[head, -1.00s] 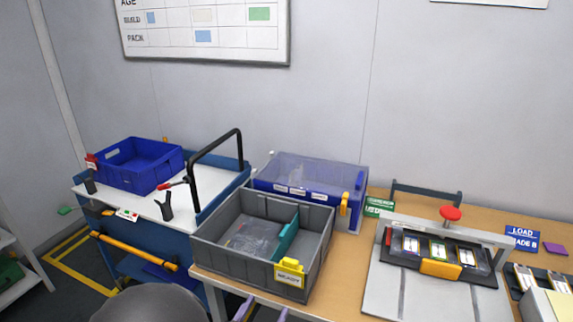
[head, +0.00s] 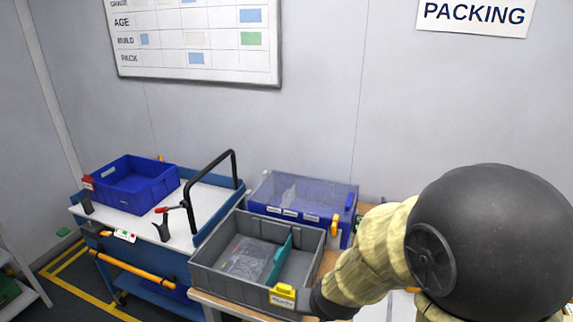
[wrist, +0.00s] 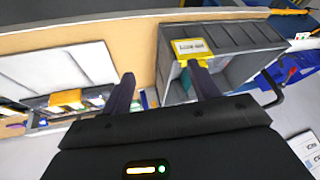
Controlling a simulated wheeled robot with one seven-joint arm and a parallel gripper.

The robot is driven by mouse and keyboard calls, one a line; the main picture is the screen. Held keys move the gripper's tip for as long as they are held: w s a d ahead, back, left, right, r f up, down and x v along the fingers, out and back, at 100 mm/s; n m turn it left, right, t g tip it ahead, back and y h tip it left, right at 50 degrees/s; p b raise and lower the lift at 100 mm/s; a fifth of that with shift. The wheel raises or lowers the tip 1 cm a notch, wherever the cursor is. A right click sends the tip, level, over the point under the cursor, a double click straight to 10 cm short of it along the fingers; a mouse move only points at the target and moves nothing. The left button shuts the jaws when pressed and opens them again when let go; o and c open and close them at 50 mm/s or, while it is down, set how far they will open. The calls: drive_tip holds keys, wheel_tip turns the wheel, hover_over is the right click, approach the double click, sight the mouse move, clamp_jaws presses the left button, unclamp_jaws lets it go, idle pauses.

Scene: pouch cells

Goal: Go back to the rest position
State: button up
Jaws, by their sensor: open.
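My gripper (wrist: 160,85) shows in the wrist view with its two dark fingers spread apart and nothing between them. It is above the front edge of the bench, between the grey crate (wrist: 235,38) and the pale plate (wrist: 70,70) of the fixture. In the head view my arm crosses the right side, and the gripper itself is not clearly seen there. The grey crate (head: 215,258) with a teal divider (head: 279,257) and a yellow label (head: 283,296) stands on the bench. Clear bags lie in its left compartment.
A blue clear-lidded box (head: 305,200) stands behind the crate. A blue trolley with a white top (head: 150,222), a black handle (head: 191,190) and a blue bin (head: 133,190) is at the left. My arm hides most of the right bench. Open floor lies at far left.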

drive_tip(key=s+d+r+n+g+h+p, duration=0.1)
drive_tip(key=s+d+r+g+p, duration=0.1)
drive_tip(key=s+d+r, duration=0.2)
drive_tip(key=s+d, duration=0.2)
drive_tip(key=d, duration=0.2)
drive_tip(key=shift+s+d+r+g, duration=0.15)
drive_tip(key=shift+s+d+g, duration=0.1)
drive_tip(key=shift+d+g, duration=0.15)
idle(1.2)
